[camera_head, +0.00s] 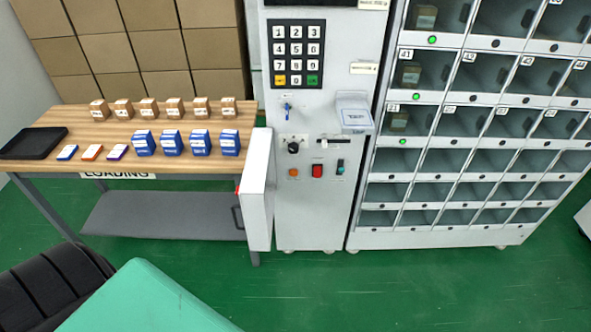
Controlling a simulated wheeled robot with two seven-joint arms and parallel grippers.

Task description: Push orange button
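A small round orange button (293,172) sits on the lower front of the grey control cabinet (305,220), just left of a larger red button (317,171). A keypad (297,53) higher on the cabinet also has an orange key (280,80) at its lower left and a green key at its lower right. Nothing covers the orange button. Neither of my grippers is in view.
A hinged white door (257,190) stands open left of the cabinet. A wooden table (60,115) with boxes and a black tray (33,143) stands further left. A locker rack (425,242) stands right. Green floor in front is clear.

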